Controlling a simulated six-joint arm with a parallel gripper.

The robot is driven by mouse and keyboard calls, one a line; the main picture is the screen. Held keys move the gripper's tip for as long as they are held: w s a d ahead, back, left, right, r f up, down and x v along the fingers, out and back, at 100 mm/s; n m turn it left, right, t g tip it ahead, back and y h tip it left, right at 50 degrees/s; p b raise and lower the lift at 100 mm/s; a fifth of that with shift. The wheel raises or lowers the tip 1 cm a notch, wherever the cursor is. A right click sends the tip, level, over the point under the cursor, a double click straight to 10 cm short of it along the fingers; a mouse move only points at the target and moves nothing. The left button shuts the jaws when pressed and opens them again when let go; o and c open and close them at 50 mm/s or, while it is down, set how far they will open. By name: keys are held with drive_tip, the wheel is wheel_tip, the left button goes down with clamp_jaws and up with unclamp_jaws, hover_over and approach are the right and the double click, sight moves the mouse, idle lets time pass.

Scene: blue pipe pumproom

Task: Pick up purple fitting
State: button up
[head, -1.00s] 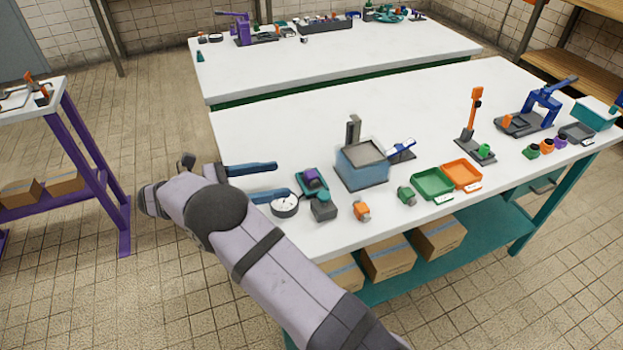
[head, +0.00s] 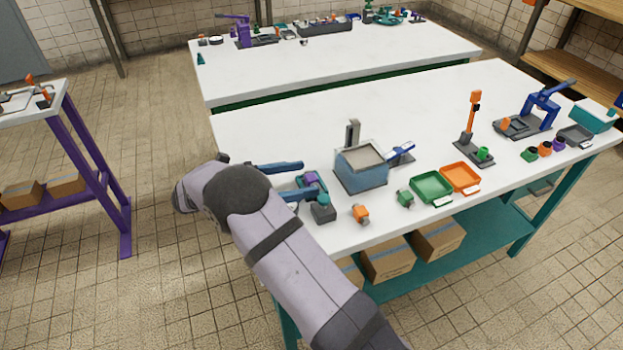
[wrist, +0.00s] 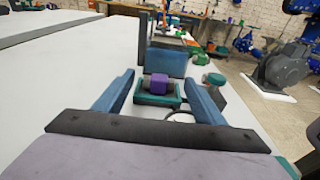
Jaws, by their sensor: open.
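The purple fitting (head: 310,179) sits in a small teal holder (head: 322,190) near the left end of the front table. In the wrist view the purple fitting (wrist: 158,83) stands in the holder (wrist: 141,98), ahead of and between the fingers. My gripper (head: 301,180) is open, its two blue fingers reaching toward the holder from the left. In the wrist view my gripper (wrist: 166,88) shows nothing held. In the head view the near finger hides part of the holder.
A blue box (head: 362,170) stands just beyond the holder. A dark block with a teal top (head: 323,211) stands close in front of it. An orange fitting (head: 360,213), a green fitting (head: 405,198), and green (head: 418,193) and orange (head: 447,186) trays lie to the right.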

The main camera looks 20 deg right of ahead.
drive_tip(key=shift+d, duration=0.35)
drive_tip(key=c, duration=1.3)
wheel_tip(320, 180, up, 10)
drive_tip(key=shift+p, duration=0.3)
